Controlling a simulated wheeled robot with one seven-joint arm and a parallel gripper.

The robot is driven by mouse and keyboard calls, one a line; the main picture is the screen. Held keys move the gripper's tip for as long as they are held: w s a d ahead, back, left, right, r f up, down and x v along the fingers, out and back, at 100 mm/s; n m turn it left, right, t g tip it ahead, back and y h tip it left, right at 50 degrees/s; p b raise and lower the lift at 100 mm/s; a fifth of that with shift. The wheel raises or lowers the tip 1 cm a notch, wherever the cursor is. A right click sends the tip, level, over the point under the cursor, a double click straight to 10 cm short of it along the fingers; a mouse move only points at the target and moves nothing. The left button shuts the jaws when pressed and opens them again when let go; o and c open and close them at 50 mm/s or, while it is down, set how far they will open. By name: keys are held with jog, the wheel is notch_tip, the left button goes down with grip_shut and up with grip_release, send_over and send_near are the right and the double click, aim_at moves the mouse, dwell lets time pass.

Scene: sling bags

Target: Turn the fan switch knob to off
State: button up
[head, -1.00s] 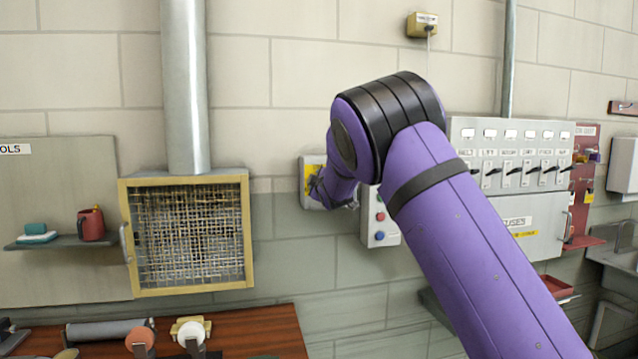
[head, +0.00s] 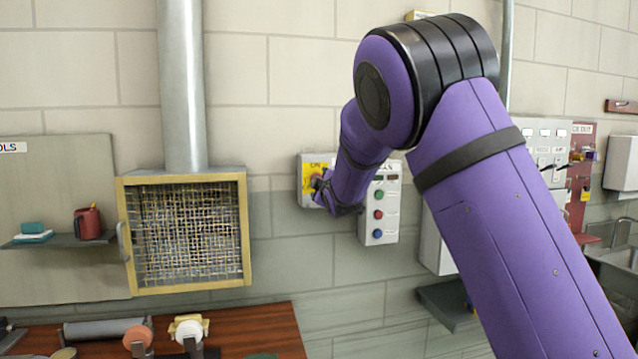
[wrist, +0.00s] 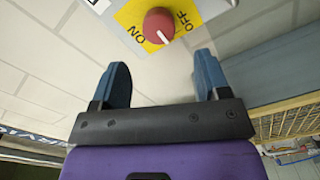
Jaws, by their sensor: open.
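The fan switch is a grey box with a yellow plate (head: 306,180) on the wall, seen in the head view right of the mesh-fronted cabinet. In the wrist view its red round knob (wrist: 159,24) sits on the yellow plate (wrist: 130,14), marked ON and OFF. A white line on the knob's lower edge points down in the picture, between the two words. My gripper (wrist: 160,75) is open and empty. Its two blue fingers are apart from the knob and below it in the picture. In the head view my wrist hides the plate's right side and most of the knob.
A grey button box (head: 379,205) is on the wall close right of my wrist. The mesh-fronted cabinet (head: 248,230) is to the left. A switch panel (head: 545,140) is farther right, partly hidden by my arm. A wooden bench (head: 260,328) is below left.

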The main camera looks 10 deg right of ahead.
jog(key=shift+s, duration=1.45)
jog(key=shift+d, duration=0.1)
jog(key=s+d+r+m+g, duration=0.1)
jog(key=s+d+m+g, duration=0.25)
jog(key=s, duration=0.65)
jog(key=s+d+m+g, duration=0.3)
jog(key=s+d+m, duration=0.2)
jog(key=s, duration=0.5)
jog(key=s+f+m+g, duration=0.2)
jog(key=s+g, duration=0.1)
jog(key=s, duration=1.3)
jog(key=s+a+f+m+g, duration=0.1)
jog(key=s+f+m+g, duration=0.1)
jog(key=s, duration=1.3)
jog(key=shift+s+a+f+g, duration=0.2)
jog(key=shift+s+f+g, duration=0.15)
jog(key=shift+g, duration=0.3)
